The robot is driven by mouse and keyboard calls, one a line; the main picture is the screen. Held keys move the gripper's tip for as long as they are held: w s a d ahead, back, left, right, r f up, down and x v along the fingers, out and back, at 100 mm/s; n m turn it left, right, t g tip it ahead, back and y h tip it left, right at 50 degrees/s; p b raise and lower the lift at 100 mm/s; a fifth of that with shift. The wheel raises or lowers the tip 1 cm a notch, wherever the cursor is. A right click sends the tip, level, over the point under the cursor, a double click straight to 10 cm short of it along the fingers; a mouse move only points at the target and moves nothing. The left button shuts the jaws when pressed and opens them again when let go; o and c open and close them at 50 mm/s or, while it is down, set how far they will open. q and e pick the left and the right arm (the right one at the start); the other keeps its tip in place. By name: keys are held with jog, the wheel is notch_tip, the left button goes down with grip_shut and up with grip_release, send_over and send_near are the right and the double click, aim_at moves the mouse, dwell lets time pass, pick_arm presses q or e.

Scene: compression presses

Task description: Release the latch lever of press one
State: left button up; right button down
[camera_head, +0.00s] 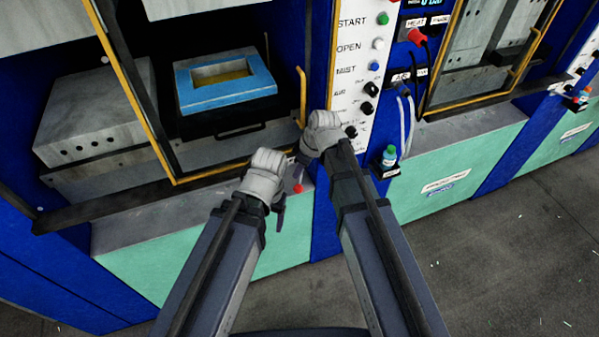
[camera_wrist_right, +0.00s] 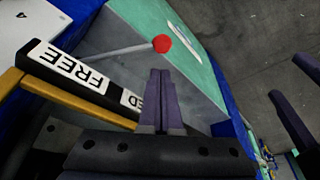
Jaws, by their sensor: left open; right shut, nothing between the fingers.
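The latch lever (camera_wrist_right: 120,49) is a grey rod with a red ball knob (camera_wrist_right: 162,43). In the head view, the red knob (camera_head: 298,188) shows just right of my left gripper, below the press window. A label strip (camera_wrist_right: 75,68) beside the rod reads FREE, with a second word partly hidden that ends in ED. My right gripper (camera_wrist_right: 158,72) is shut and empty, its tips just below the knob in the wrist view with a gap between. In the head view my right gripper (camera_head: 304,158) is mostly hidden by its wrist. My left gripper (camera_head: 281,215) is open and empty.
A yellow-edged frame (camera_head: 215,172) surrounds the press opening, with a blue mould (camera_head: 225,80) inside. A control panel (camera_head: 350,75) with buttons and knobs stands right of it. A small bottle (camera_head: 389,155) sits on a bracket. The floor (camera_head: 500,240) is clear apart from scraps.

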pick_arm(q)
notch_tip(320, 180, down, 7)
jog(key=b, duration=0.6)
pick_arm(e)
jog(key=x, duration=0.7)
jog(key=shift+f, duration=0.2)
